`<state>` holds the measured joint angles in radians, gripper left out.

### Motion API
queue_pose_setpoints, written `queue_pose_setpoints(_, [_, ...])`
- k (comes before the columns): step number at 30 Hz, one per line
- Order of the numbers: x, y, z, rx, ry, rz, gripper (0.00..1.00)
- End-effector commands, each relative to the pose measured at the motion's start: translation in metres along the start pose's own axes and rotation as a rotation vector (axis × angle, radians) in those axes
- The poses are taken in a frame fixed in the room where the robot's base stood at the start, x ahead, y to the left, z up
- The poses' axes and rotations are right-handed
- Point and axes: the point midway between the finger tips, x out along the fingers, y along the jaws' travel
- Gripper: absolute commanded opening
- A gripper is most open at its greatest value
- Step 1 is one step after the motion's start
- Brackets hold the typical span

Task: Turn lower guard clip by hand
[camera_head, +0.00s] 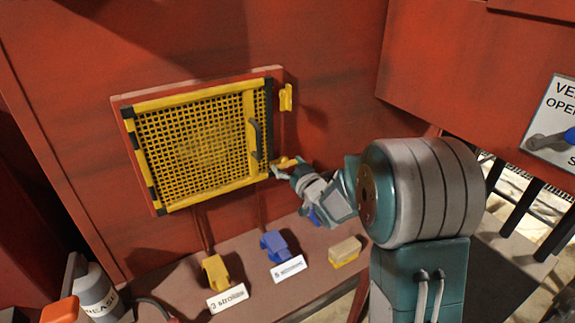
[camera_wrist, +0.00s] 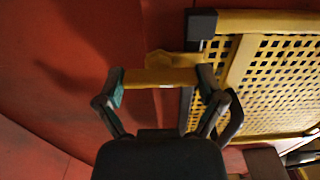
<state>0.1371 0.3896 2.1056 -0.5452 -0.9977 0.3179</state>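The yellow mesh guard (camera_head: 200,148) is closed in its frame on the red wall, with a dark handle (camera_head: 257,138) on its right side. The lower guard clip (camera_head: 286,161) is a small yellow piece at the guard's lower right corner. In the wrist view the clip (camera_wrist: 160,77) lies crosswise between my fingertips, with a finger at each end. My gripper (camera_head: 284,173) appears shut on it; in the wrist view my gripper (camera_wrist: 160,80) seems to touch both ends. The upper clip (camera_head: 286,97) stands upright beside the frame. My gripper partly hides the lower clip in the head view.
Below the guard, a ledge holds a yellow block (camera_head: 216,272), a blue block (camera_head: 274,245) and a tan-and-yellow block (camera_head: 345,251), with labels (camera_head: 228,300). A grease container (camera_head: 97,290) stands at lower left. A sign with a blue lever (camera_head: 553,137) is at right.

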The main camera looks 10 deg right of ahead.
Motion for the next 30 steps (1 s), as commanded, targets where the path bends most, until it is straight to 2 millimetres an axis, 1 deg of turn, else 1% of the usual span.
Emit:
queue_pose_setpoints(8, [0.0005,-0.0002,0.0000,-0.022,0.000,-0.001,0.40])
queue_pose_setpoints(14, [0.0005,-0.0005,0.0000,-0.104,0.001,-0.001,0.40])
queue_pose_setpoints(20, [0.0006,-0.0010,0.0000,-0.258,0.001,-0.001,0.41])
queue_pose_setpoints(30, [0.0008,-0.0019,0.0001,-0.581,0.002,-0.001,0.41])
